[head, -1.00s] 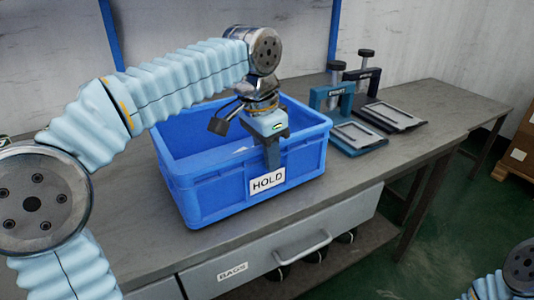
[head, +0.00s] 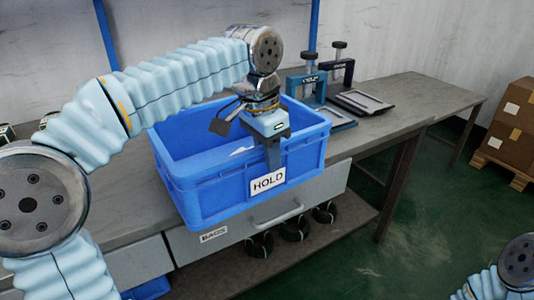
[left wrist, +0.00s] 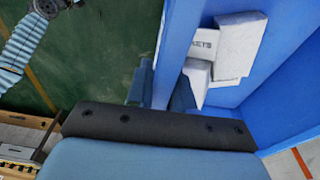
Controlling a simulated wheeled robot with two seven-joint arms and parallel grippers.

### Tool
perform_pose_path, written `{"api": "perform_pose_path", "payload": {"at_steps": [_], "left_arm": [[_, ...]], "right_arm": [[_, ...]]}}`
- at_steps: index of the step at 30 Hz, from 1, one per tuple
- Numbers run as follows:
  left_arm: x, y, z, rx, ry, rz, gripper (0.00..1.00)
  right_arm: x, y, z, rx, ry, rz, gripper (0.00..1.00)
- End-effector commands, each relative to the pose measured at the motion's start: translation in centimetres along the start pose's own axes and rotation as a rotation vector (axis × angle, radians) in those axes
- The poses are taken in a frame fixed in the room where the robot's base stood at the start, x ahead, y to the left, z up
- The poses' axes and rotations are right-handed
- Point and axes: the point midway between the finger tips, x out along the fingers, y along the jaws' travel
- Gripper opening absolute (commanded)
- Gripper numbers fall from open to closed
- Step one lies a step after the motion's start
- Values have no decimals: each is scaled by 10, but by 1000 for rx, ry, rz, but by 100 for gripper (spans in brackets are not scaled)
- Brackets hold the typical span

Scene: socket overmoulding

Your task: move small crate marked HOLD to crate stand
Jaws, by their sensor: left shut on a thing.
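The blue crate (head: 220,197) with a white HOLD label (head: 268,182) on its front wall is in the middle of the head view. My left gripper (head: 272,150) is shut on its front wall, just above the label. In the left wrist view the fingers (left wrist: 162,88) straddle the blue wall. White packets (left wrist: 236,45) lie inside the crate (left wrist: 300,85). The crate overhangs the front edge of the bench and looks roughly level; I cannot tell how far it is lifted. My right gripper is out of view. I cannot make out a crate stand.
The grey bench (head: 405,118) carries two press-like fixtures (head: 315,92) behind and right of the crate. Below are a drawer marked BAGS (head: 300,203) and several black round items (head: 295,228). Cartons (head: 512,115) stand at the far right. Green floor (head: 440,210) is open on the right.

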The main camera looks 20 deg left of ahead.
Motion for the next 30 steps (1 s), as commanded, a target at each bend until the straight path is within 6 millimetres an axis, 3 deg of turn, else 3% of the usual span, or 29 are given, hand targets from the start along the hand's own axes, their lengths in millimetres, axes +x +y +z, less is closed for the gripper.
{"api": "perform_pose_path", "payload": {"at_steps": [13,14,19,30], "left_arm": [[-1,1,0,-1,1,-1,0],[-1,1,0,-1,1,-1,25],[0,0,0,-1,1,-1,51],[-6,2,2,-2,1,-1,51]], "right_arm": [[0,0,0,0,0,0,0],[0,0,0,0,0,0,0],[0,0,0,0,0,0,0],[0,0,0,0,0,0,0]]}}
